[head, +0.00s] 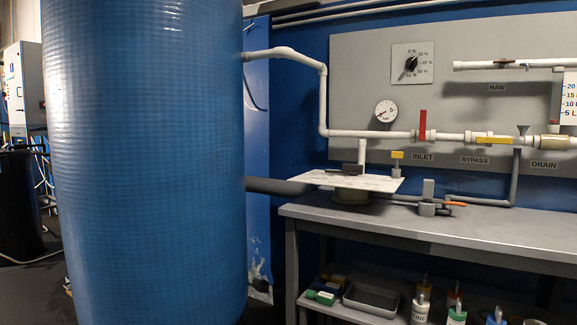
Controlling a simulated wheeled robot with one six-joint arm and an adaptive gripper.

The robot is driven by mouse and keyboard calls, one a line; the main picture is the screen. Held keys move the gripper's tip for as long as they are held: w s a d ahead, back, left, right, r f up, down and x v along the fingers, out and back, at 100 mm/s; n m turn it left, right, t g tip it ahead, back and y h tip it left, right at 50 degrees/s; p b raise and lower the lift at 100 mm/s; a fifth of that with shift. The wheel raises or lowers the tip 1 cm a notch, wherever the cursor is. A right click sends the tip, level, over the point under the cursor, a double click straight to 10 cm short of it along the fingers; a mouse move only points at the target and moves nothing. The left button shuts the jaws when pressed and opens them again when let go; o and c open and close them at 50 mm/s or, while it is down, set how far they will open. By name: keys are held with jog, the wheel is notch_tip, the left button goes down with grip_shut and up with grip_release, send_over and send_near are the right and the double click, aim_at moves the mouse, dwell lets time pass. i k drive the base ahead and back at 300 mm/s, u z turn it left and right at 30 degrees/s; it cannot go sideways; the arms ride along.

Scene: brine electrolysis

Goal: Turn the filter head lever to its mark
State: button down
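A flat pale plate (350,182) sits at the left end of the bench, on a short round body (351,197). A small dark block or lever (347,170) lies on the plate; it may be the filter head lever, but I cannot tell for sure. Its mark is too small to make out. A white pipe comes down just behind the plate. A yellow handle (397,155) stands by the plate's right corner. My gripper is not in view.
A large blue tank (145,150) fills the left. The grey panel (455,50) carries a dial (411,63), a gauge (386,111), a red upright INLET handle (422,125) and a yellow BYPASS handle (487,140). The bench top (500,235) is clear at right; bottles and a tray stand below.

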aim_at(351, 168)
jog(key=z, duration=0.05)
jog(key=i, duration=1.05)
jog(key=z, duration=0.8)
